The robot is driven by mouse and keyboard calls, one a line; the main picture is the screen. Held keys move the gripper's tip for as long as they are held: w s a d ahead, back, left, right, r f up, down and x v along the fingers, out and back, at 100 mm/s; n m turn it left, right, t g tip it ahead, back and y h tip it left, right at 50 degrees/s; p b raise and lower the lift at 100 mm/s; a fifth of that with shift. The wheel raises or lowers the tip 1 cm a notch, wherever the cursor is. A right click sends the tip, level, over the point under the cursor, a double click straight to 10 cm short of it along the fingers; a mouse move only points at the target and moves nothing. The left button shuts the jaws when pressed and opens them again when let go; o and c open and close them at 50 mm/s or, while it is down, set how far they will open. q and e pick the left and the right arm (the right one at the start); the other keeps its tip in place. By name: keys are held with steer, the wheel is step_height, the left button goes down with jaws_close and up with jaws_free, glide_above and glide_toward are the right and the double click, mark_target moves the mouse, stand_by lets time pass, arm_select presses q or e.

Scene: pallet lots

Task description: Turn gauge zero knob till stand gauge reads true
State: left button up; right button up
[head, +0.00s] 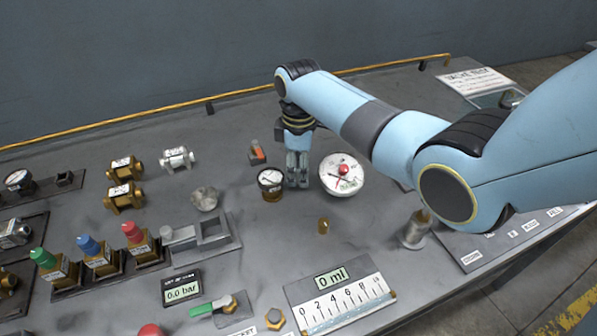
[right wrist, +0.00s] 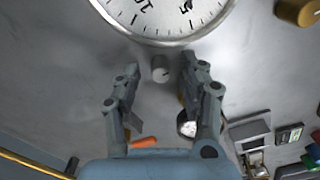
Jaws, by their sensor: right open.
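The stand gauge (head: 349,187) is a large white dial with a red centre, just right of my right gripper (head: 297,180) in the head view. In the right wrist view the gauge's lower rim (right wrist: 165,36) fills the top, with black numerals and tick marks. A small grey round knob (right wrist: 160,68) with a dark mark sits below the rim. My right gripper (right wrist: 163,75) is open, with one finger on each side of the knob. I see gaps between knob and fingers. The knob is hidden in the head view. My left gripper is not in view.
A small brass gauge (head: 270,184) stands close left of the right gripper. A red-tipped block (head: 257,153) lies behind it. A brass peg (head: 323,226) stands in front. Coloured valves, fittings and a 0 ml scale (head: 340,300) occupy the nearer bench.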

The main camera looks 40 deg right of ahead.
steer(key=shift+s+f, duration=0.1)
steer(key=shift+f, duration=0.5)
steer(key=shift+c, duration=1.3)
jaws_close()
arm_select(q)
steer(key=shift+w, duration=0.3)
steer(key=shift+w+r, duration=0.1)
arm_select(e)
steer(key=shift+r+n+p, duration=0.1)
steer(key=shift+n+p, duration=0.75)
steer(key=shift+n, duration=0.35)
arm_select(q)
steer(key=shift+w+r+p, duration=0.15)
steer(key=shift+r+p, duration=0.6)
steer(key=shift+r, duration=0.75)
arm_select(e)
steer(key=shift+n, duration=1.9)
